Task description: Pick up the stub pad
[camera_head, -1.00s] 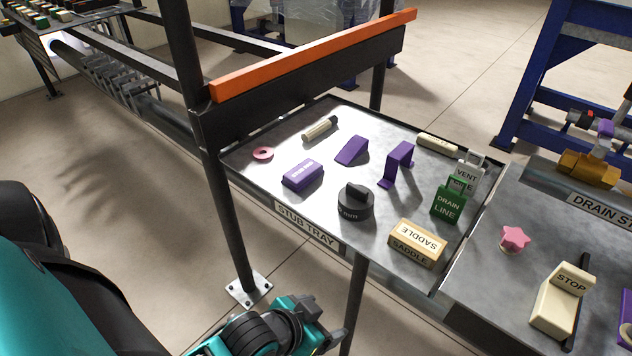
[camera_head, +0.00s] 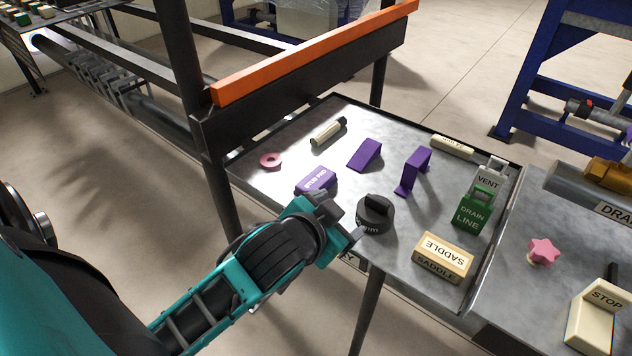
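The stub pad (camera_head: 317,180) is a small purple block with white lettering on top. It lies on the metal stub tray (camera_head: 300,225), toward the left front. My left gripper (camera_head: 345,222) reaches in from the lower left over the tray's front edge. Its fingers are just in front of the pad and cover part of its near side. A gap shows between the fingertips, with nothing seen held there. I cannot tell whether the gripper touches the pad. My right gripper is not in view.
A black round knob (camera_head: 374,214) stands close to the right of the gripper. A pink ring (camera_head: 270,160), a purple wedge (camera_head: 365,154), a purple bracket (camera_head: 412,172) and a saddle block (camera_head: 443,258) share the tray. An orange-topped rail (camera_head: 320,50) runs along the tray's back left.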

